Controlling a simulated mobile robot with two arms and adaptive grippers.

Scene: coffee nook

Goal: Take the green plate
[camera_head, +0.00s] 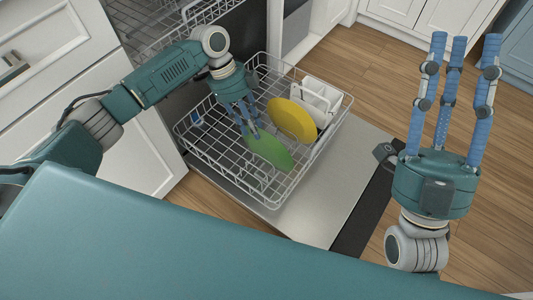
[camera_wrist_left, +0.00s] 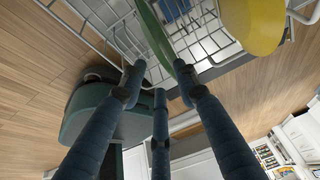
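The green plate (camera_head: 268,151) stands tilted in the dishwasher's lower rack, in front of the yellow plate. In the left wrist view the green plate (camera_wrist_left: 152,32) shows nearly edge-on. My left gripper (camera_head: 250,126) is at the upper left edge of the green plate. In the left wrist view, my left gripper's fingertips (camera_wrist_left: 159,70) are apart, with the plate's edge between them. The plate is close to one fingertip, and a gap shows on the other side. My right gripper (camera_head: 463,48) is open and empty, pointing up, away from the rack.
White drawers stand at left. Wooden floor (camera_head: 385,75) lies open at right.

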